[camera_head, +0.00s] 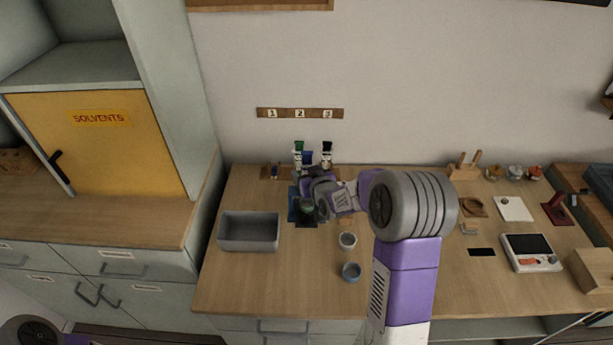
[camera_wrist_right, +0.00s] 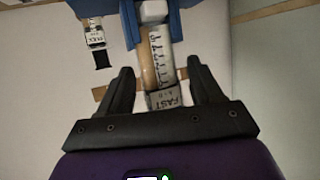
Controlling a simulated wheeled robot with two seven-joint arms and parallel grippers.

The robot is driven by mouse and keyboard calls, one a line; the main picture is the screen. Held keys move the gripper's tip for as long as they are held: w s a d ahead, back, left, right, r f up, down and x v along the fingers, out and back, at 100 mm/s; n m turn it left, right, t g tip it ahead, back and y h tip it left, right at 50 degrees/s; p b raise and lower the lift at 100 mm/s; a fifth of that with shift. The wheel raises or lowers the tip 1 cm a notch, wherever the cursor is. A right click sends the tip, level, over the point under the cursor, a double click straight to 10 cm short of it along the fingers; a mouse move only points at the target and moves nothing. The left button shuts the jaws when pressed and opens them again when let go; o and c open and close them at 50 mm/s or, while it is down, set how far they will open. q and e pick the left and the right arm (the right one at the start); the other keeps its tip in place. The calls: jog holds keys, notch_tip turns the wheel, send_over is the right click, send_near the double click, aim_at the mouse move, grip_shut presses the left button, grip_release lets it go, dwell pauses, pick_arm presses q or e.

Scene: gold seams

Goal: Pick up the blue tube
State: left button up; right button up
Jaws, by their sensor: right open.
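In the head view a blue-capped tube (camera_head: 307,157) stands at the back of the table, between a green-capped tube (camera_head: 298,146) and a black-capped tube (camera_head: 327,147). My right gripper (camera_head: 311,186) is just in front of them and partly hides their lower parts. In the right wrist view my right gripper (camera_wrist_right: 159,68) is open. A pale tube with scale marks and a "FAST" label (camera_wrist_right: 163,99) lies between its fingers, with gaps on both sides. Its cap colour cannot be told there. My left gripper is out of view.
A grey bin (camera_head: 249,232) stands left of my right arm. A device with a dark screen (camera_head: 530,252) is at the right. The table's front left is clear.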

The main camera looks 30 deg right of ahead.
jog(key=shift+x, duration=1.1)
jog(key=c, duration=1.1)
